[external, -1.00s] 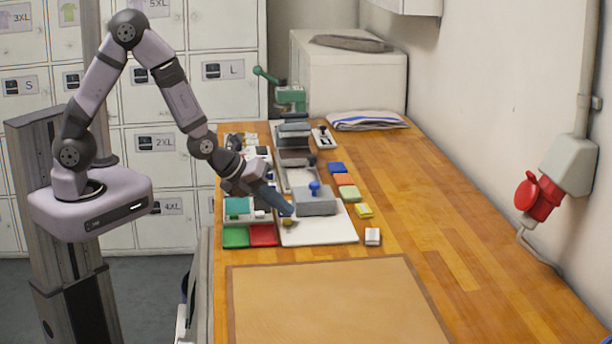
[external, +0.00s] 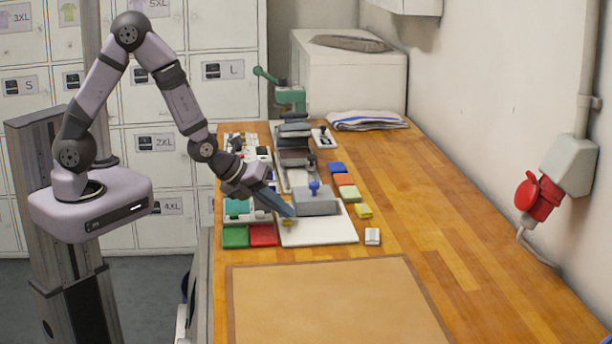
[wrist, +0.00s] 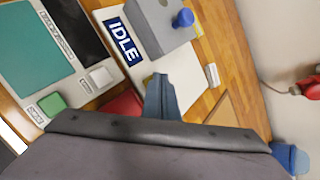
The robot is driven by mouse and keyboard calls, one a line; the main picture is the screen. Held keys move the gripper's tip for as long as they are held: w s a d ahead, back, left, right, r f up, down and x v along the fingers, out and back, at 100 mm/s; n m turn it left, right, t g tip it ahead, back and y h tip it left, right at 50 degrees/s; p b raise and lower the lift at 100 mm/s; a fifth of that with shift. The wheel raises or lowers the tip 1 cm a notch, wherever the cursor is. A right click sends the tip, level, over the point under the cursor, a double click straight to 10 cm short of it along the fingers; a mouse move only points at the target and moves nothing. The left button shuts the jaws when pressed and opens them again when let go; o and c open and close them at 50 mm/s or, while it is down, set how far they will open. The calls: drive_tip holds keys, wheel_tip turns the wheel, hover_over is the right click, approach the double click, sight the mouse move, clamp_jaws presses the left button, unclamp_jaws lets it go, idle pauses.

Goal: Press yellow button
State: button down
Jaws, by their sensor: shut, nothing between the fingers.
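A small yellow button (external: 287,222) sits on the white plate (external: 325,233), near its left edge. My gripper (external: 293,213) is shut and empty, pointing down at the plate with its tips right beside the button. I cannot tell whether the tips touch it. In the wrist view my shut fingers (wrist: 160,82) lie over the plate, below an IDLE label (wrist: 123,41), and hide most of the button; only a sliver of yellow shows beside them.
A grey block with a blue knob (external: 314,187) stands just behind the tips. Green (external: 235,237) and red (external: 263,235) pads lie to the left. A separate yellow block (external: 363,211) and a white block (external: 373,236) lie to the right. The front mat (external: 330,300) is clear.

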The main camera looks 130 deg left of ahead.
drive_tip(key=shift+f, duration=0.25)
drive_tip(key=shift+r, duration=0.1)
idle(0.5)
drive_tip(key=shift+r+p, duration=0.8)
drive_tip(key=shift+p, duration=0.2)
drive_tip(key=shift+r, duration=0.1)
wheel_tip(320, 180, up, 5)
drive_tip(key=p, duration=0.5)
drive_tip(key=shift+p, duration=0.3)
